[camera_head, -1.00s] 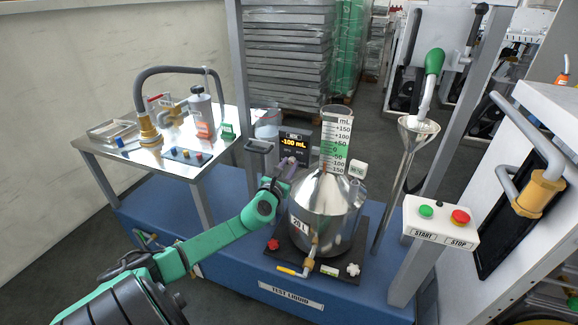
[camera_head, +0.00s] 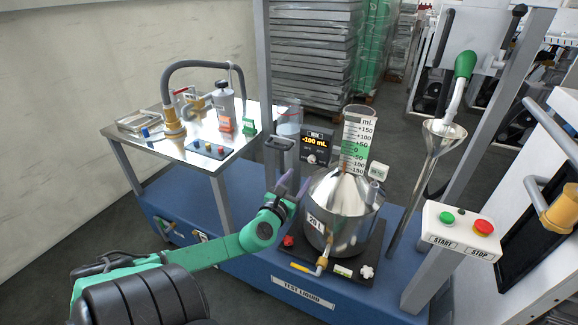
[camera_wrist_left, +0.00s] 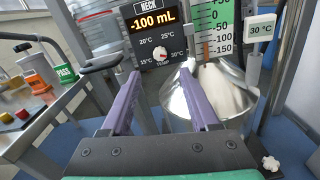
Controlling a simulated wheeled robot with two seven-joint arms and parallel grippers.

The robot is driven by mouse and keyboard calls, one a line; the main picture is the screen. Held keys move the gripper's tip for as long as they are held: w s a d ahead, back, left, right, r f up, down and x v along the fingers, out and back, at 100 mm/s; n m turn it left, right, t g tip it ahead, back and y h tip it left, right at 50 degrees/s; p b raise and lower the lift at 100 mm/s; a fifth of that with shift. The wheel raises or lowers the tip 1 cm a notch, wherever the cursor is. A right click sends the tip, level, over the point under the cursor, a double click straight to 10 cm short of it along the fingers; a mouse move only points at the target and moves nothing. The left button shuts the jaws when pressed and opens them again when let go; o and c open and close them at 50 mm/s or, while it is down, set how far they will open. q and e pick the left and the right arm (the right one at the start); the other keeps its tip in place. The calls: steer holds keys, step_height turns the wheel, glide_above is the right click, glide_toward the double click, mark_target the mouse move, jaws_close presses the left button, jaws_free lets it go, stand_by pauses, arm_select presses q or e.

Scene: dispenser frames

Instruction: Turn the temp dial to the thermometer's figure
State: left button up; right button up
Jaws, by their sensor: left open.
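The black NECK box (camera_head: 317,145) shows -100 mL above the temp dial (camera_head: 311,158). In the left wrist view the dial (camera_wrist_left: 159,53) is a small pale knob ringed by 15, 20, 25 and 30 °C labels; its exact setting is hard to read. The thermometer's small white display (camera_wrist_left: 262,29) reads 30 °C; it also shows in the head view (camera_head: 378,171), right of the graduated neck. My left gripper (camera_head: 293,184) is open and empty, in front of and below the dial. In the wrist view its purple fingers (camera_wrist_left: 159,75) are apart, one on each side below the dial, not touching it.
A steel 20 L vessel (camera_head: 325,225) with a graduated neck (camera_head: 357,135) stands right of my gripper. A grey handle post (camera_head: 278,150) stands left of the box. A START/STOP panel (camera_head: 462,228) is at the right, and a metal table (camera_head: 140,145) at the left.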

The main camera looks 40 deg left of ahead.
arm_select(q)
steer(key=v, duration=0.6)
stand_by(0.3)
steer(key=s+a+f+n+g+y, duration=0.1)
steer(key=s+a+f+n+g, duration=0.2)
steer(key=f, duration=0.4)
steer(key=s+a+f+n+g, duration=0.1)
steer(key=a+f+n+g, duration=0.1)
steer(key=a+f+n, duration=0.3)
steer(key=s+a+f+n+g+y, duration=0.1)
steer(key=s+f+n+g, duration=0.15)
steer(key=f, duration=0.55)
steer(key=s+f+n+g+h, duration=0.25)
steer(key=s+f+n, duration=0.5)
steer(key=f, duration=0.55)
steer(key=s+d+f+n+g+h, duration=0.2)
steer(key=s+d+f+n, duration=0.4)
steer(key=s+d+f, duration=0.3)
steer(key=s+d+f+n+g+h, duration=0.3)
steer(key=s+d+f+n, duration=0.4)
steer(key=d, duration=0.6)
step_height(320, 180, down, 3)
steer(key=shift+s+d+f+g, duration=0.15)
steer(key=shift+s+g, duration=0.35)
steer(key=shift+s, duration=0.5)
